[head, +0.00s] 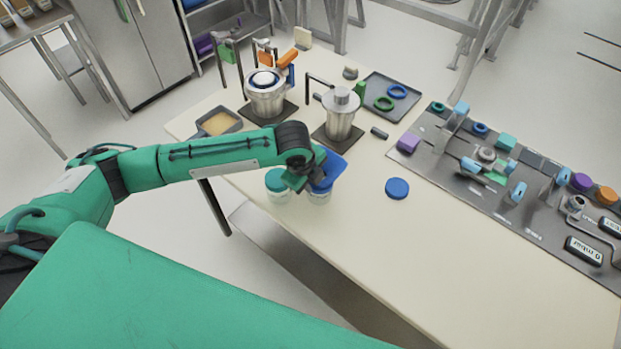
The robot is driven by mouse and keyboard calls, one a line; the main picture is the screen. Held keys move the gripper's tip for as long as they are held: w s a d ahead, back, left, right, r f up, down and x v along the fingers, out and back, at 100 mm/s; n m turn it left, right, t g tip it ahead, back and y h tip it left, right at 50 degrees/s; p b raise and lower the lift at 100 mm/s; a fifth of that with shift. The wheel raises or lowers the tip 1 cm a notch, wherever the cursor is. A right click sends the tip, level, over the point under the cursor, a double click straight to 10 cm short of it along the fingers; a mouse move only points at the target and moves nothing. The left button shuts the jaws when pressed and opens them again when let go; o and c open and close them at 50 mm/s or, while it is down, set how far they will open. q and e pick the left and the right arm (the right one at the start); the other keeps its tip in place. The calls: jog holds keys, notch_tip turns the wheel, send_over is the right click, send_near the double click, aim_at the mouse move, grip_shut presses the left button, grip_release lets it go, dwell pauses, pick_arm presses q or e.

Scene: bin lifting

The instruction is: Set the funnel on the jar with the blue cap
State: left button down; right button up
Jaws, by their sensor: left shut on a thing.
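My left gripper (304,181) is shut on a blue funnel (333,165), at the front edge of the table. The funnel is at a clear jar (319,197) and partly covers its top; I cannot tell whether it rests on the jar or is held just above it. A second clear jar with a teal cap (277,180) stands just left of it. A round blue cap (397,188) lies flat on the table to the right, apart from both jars. My right gripper is not in view.
Two metal pots (266,94) (340,112) stand on dark pads behind my arm. A pan (217,123) sits at the left, a dark tray with rings (391,91) at the back. A grey board with several parts (530,205) fills the right side. The front right table (430,250) is clear.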

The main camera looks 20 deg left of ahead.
pick_arm(q)
jog(key=c, duration=0.7)
grip_release()
jog(key=shift+r+p, duration=3.35)
jog(key=shift+p, duration=0.45)
jog(key=shift+f, duration=0.1)
